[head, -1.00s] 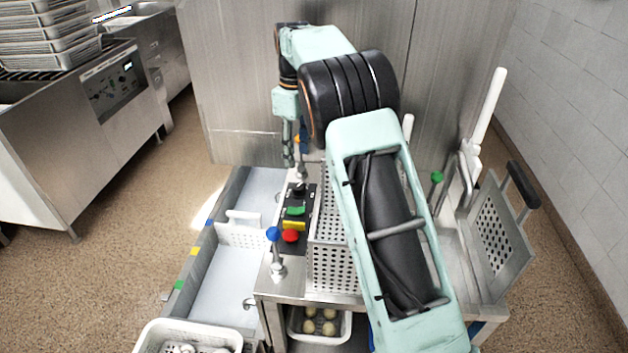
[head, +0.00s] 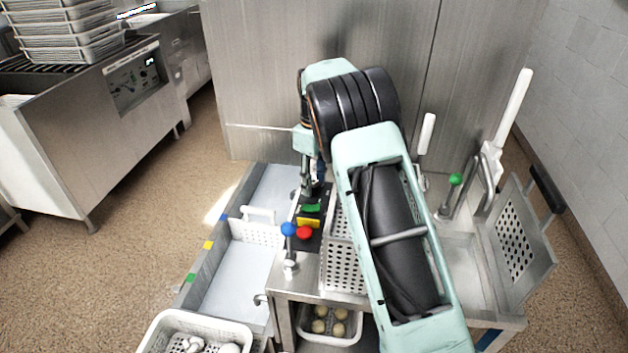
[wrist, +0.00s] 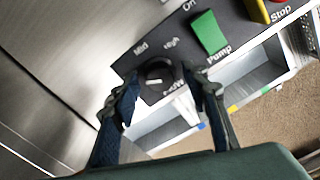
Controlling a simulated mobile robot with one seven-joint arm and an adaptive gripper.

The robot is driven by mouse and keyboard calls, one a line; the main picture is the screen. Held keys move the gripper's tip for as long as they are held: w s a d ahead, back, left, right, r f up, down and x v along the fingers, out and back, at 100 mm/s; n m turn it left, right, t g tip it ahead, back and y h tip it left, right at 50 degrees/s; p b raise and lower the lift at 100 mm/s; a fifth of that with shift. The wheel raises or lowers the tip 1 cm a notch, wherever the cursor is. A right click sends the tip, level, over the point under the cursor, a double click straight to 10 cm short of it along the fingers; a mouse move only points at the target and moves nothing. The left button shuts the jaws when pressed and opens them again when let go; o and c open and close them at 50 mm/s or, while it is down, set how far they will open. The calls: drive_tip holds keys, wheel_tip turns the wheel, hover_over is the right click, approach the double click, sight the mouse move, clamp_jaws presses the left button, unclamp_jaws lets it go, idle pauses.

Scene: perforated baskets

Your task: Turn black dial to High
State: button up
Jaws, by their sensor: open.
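The black dial (wrist: 160,72) sits on the dark control panel (wrist: 232,22) and carries a short white mark. The labels "Mid" and "High" are printed beside it; a third label is partly hidden by a finger. Which label the mark points at I cannot tell. My gripper (wrist: 160,82) is open, with one finger on each side of the dial; contact is not clear. In the head view my gripper (head: 308,185) is down at the far end of the panel and largely hides the dial.
A green Pump switch (wrist: 208,33) is close to the right finger, with a yellow and red Stop button (head: 305,232) further along. A blue-knobbed lever (head: 288,229) stands at the panel's near end. A perforated basket (head: 343,268) stands right of the panel, under my arm.

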clamp_jaws()
drive_tip(key=shift+r+m+p, duration=0.1)
drive_tip(key=shift+m+p, duration=0.2)
drive_tip(key=m+p, duration=0.2)
drive_tip(key=m, duration=0.2)
drive_tip(key=shift+r+p, duration=0.1)
drive_tip(key=shift+p, duration=0.2)
drive_tip(key=m+p, duration=0.1)
drive_tip(key=m, duration=0.5)
drive_tip(key=shift+p, duration=0.4)
drive_tip(key=m+p, duration=0.1)
drive_tip(key=m, duration=0.6)
drive_tip(key=m+p, duration=0.1)
drive_tip(key=m, duration=0.5)
drive_tip(key=shift+w, duration=0.1)
drive_tip(key=shift+m, duration=0.3)
